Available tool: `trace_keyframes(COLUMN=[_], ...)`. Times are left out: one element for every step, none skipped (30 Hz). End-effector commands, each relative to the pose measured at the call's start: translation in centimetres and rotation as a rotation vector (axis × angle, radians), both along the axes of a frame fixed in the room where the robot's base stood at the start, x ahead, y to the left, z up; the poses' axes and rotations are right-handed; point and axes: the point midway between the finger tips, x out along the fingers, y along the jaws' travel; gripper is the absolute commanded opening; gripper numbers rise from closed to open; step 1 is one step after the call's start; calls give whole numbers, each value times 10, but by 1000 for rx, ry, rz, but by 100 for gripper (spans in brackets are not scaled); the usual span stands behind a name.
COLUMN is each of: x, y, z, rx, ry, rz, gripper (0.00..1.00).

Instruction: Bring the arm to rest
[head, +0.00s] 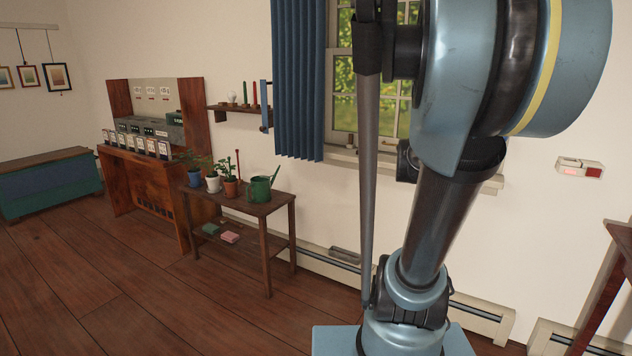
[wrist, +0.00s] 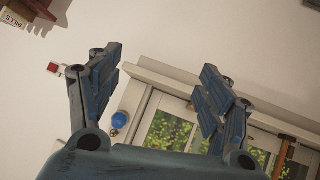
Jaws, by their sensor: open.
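My gripper (wrist: 160,80) shows in the wrist view with its two blue-grey fingers spread wide apart. Nothing is between the fingers; behind them are the cream wall and the top of a window frame. My arm (head: 440,190) fills the right half of the head view, rising from its blue base in front of the window and wall. The gripper itself is outside the head view.
A plant table (head: 268,207) with pots and a green watering can (head: 262,188) stands left of my arm. A wooden desk (head: 150,180) and a blue chest (head: 50,182) are farther left. Floor (head: 130,290) is clear at front left. A brown furniture edge (head: 622,240) is at right.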

Motion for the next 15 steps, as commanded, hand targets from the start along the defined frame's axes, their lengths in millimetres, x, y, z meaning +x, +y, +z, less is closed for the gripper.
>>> trace_keyframes(x=[-13,-20,-30,-38,-46,-57,-65,-73,-85,-93,-102,-113,-121,-130,-139], y=[17,27,40,51,61,75,86,96,110,121,132,145,155,163,174], z=[-13,-20,-30,-37,-45,-55,-62,-69,-78,-84,-91,-99,-104,-109,-114], rx=[33,54,81,103,124,154,175,197,225,246,268,295,314,332,354], ry=[45,76,117,149,180,221,250,281,321,351,380,416,441,465,493], rz=[33,54,86,111,137,174,204,236,280,314,349,397,431,465,508], gripper=[72,72,72,72,72,72,72,72,72,72,72,72,72,72,72])
